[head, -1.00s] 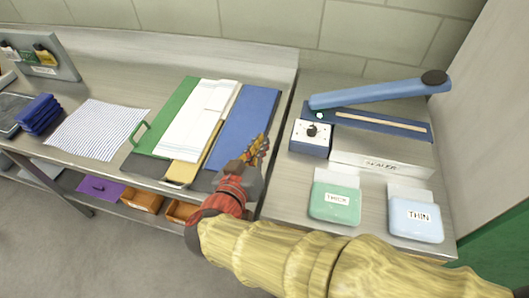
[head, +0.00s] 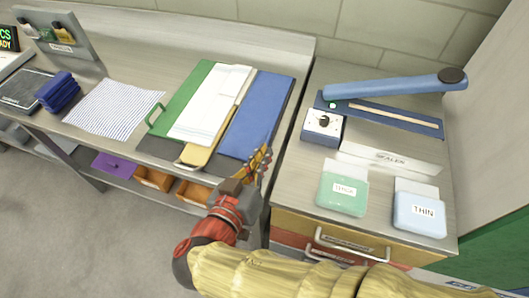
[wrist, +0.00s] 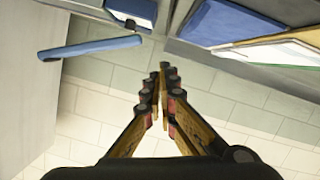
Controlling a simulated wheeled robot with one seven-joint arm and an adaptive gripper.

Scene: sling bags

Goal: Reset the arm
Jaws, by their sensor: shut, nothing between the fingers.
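My gripper (head: 259,160) is in front of the counter in the head view, close to the near edge of the blue folder (head: 257,115). Its fingers are shut with nothing between them. In the wrist view my gripper (wrist: 161,85) also shows shut and empty, with the tiled wall (wrist: 100,100) behind it. My yellow and red arm reaches in from the bottom of the head view. The arm hides part of the counter's front edge and the floor.
On the right counter stand a blue-armed sealer (head: 395,87), a dial box (head: 322,127), a green "THICK" pack (head: 342,192) and a blue "THIN" pack (head: 419,212). A drawer handle (head: 350,245) sticks out below.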

